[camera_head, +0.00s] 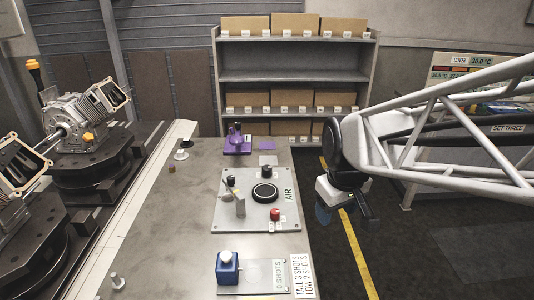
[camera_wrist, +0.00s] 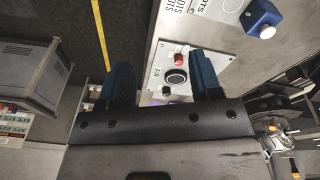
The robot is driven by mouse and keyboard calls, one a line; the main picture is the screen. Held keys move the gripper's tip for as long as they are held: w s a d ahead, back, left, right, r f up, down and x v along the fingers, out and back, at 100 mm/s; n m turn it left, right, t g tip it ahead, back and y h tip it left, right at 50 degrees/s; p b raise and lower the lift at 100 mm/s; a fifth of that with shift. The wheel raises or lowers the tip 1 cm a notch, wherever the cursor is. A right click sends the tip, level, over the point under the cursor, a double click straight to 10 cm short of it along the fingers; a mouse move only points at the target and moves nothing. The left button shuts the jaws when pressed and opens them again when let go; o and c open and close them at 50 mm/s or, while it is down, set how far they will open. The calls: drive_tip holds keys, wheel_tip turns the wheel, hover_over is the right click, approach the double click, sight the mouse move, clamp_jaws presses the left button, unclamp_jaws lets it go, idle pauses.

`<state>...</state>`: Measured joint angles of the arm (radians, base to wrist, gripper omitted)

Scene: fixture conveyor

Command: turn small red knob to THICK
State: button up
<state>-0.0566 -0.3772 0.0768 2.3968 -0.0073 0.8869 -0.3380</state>
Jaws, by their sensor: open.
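The small red knob (camera_head: 275,214) sits on the near right part of a light grey panel (camera_head: 227,219) on the bench. It also shows in the wrist view (camera_wrist: 180,59), between my fingers but farther away. A large black round dial (camera_head: 264,193) marked AIR is just beyond it. No THICK mark is readable, and I cannot tell the knob's pointing direction. My gripper (camera_head: 344,212) is open and empty, right of the bench edge and apart from the knob. Its two blue fingers show in the wrist view (camera_wrist: 160,66).
A small black knob (camera_head: 231,180) and a grey lever (camera_head: 240,207) stand on the panel's left. A blue box with a white button (camera_head: 227,265) is at the near end, a purple fixture (camera_head: 237,142) at the far end. The bench's left middle is mostly clear.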

drive_tip(key=w+a+f+n+g, duration=0.1)
drive_tip(key=w+a+f+n, duration=0.2)
drive_tip(key=w, duration=0.4)
drive_tip(key=w+a+f+n, duration=0.2)
drive_tip(key=w+f+n, duration=0.1)
drive_tip(key=w, duration=0.4)
drive_tip(key=n, duration=0.4)
hover_over(276, 211)
drive_tip(key=shift+g, duration=0.4)
drive_tip(key=f, duration=0.9)
drive_tip(key=shift+s+d+f, duration=0.1)
drive_tip(key=shift+s, duration=0.1)
drive_tip(key=shift+w+f, duration=0.1)
drive_tip(key=shift+f, duration=0.1)
drive_tip(key=shift+f, duration=0.15)
drive_tip(key=shift+f, duration=3.75)
drive_tip(key=c, duration=0.9)
drive_tip(key=shift+c, duration=0.2)
